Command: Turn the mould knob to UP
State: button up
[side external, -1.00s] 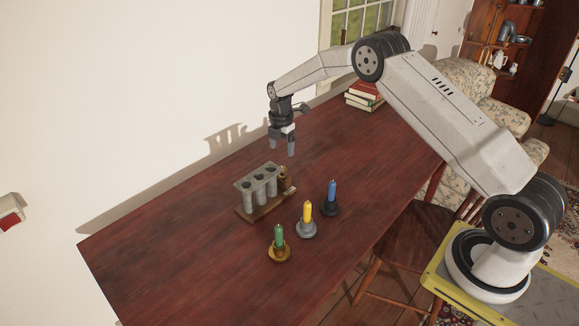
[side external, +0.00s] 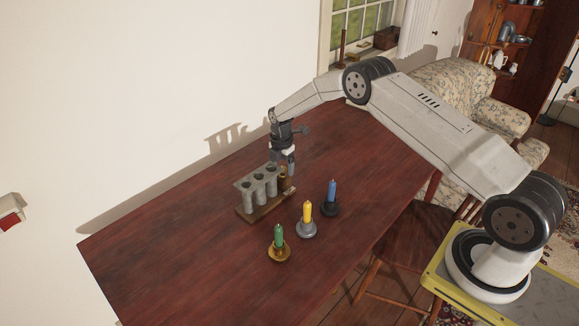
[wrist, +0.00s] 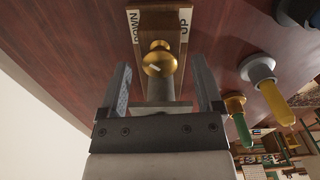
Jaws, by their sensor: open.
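The candle mould (side external: 258,196) is a row of grey tubes on a wooden base at the table's middle. Its brass knob (wrist: 158,58) shows in the wrist view, with a short pale mark on its face. A DOWN label (wrist: 135,27) is left of the knob and an UP label (wrist: 184,24) is right of it. The mark points nearer the DOWN side than straight at UP, though its exact direction is hard to tell. My gripper (side external: 284,167) is open above the mould's right end. In the wrist view its fingers appear on either side of the knob, apart from it.
Green (side external: 279,238), yellow (side external: 308,212) and blue (side external: 332,191) candles stand in holders in front of the mould. The wall (side external: 150,100) is close behind. The table (side external: 170,255) is clear to the left.

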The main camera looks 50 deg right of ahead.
grip_shut()
jog(key=shift+m, duration=2.4)
grip_release()
jog(key=shift+r, duration=0.1)
